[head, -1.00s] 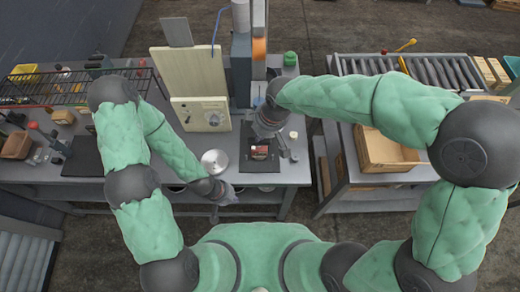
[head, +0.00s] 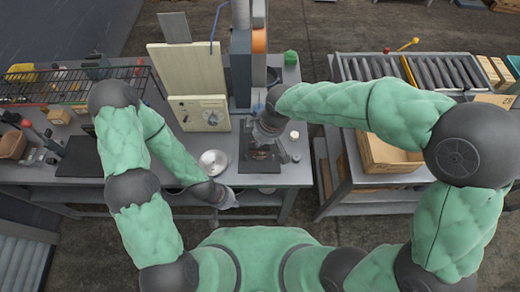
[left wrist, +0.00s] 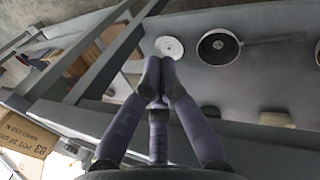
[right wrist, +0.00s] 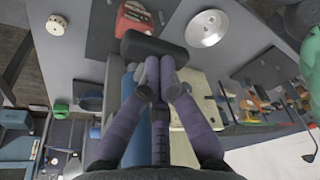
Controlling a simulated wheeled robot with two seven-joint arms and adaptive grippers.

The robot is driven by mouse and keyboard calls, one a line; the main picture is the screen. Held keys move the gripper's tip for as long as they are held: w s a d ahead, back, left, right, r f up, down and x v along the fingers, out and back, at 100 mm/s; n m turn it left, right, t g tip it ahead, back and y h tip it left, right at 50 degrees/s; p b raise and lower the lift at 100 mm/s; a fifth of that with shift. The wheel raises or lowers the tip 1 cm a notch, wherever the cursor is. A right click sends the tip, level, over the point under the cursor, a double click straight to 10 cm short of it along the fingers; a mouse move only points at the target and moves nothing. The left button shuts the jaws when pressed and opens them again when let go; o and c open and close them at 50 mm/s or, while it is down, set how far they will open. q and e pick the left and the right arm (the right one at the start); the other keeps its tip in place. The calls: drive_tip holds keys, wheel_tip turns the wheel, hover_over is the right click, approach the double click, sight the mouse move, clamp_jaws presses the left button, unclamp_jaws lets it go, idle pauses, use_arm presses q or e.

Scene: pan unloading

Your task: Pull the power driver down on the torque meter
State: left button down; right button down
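The torque meter, a red box (right wrist: 133,18) on a dark mat, shows at the top of the right wrist view. In the head view it is largely hidden. A dark rounded bar (right wrist: 160,48), which may be part of the power driver, lies just beyond the fingertips of my right gripper (right wrist: 159,66). Those fingertips are together; whether they touch the bar is unclear. In the head view my right gripper (head: 266,138) is over the mat. My left gripper (left wrist: 159,62) is shut and empty. The head view shows it at the bench's front edge (head: 228,199).
A round silver dish (head: 213,163) sits left of the mat (head: 246,163). A cream panel box (head: 200,113) stands behind. A white knob (head: 294,135) and a green object (head: 290,58) are on the right. An open cardboard box (head: 385,153) sits on the right bench.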

drive_tip(key=shift+s+f+b, duration=0.15)
drive_tip(key=shift+f+b, duration=0.65)
drive_tip(key=shift+f, duration=0.5)
drive_tip(key=shift+s+d+f+b, duration=0.2)
drive_tip(key=shift+s+f+b, duration=0.3)
drive_tip(key=shift+f+b, duration=0.25)
drive_tip(key=shift+f, duration=0.1)
drive_tip(key=shift+w, duration=0.1)
drive_tip(key=shift+w+a+r+p, duration=0.1)
drive_tip(key=shift+w+r+p, duration=0.15)
drive_tip(key=shift+r+p, duration=0.35)
drive_tip(key=shift+w+r+p, duration=0.2)
drive_tip(key=shift+r+p, duration=0.3)
drive_tip(key=shift+r, duration=0.15)
drive_tip(key=shift+w+r+p, duration=0.1)
drive_tip(key=shift+r+p, duration=0.35)
drive_tip(key=shift+r, duration=0.1)
drive_tip(key=shift+w+a+r+p+v, duration=0.25)
drive_tip(key=shift+w+a+p+v, duration=0.4)
drive_tip(key=shift+p+v, duration=2.85)
drive_tip(key=w+a+r+p+v, duration=0.1)
drive_tip(key=a+p+v, duration=0.1)
drive_tip(key=p+v, duration=0.75)
hover_over(262, 150)
drive_tip(key=w+b, duration=0.1)
drive_tip(key=b, duration=0.1)
drive_tip(key=shift+w+a+r, duration=0.1)
drive_tip(key=shift+a+r, duration=0.15)
drive_tip(key=shift+r, duration=0.8)
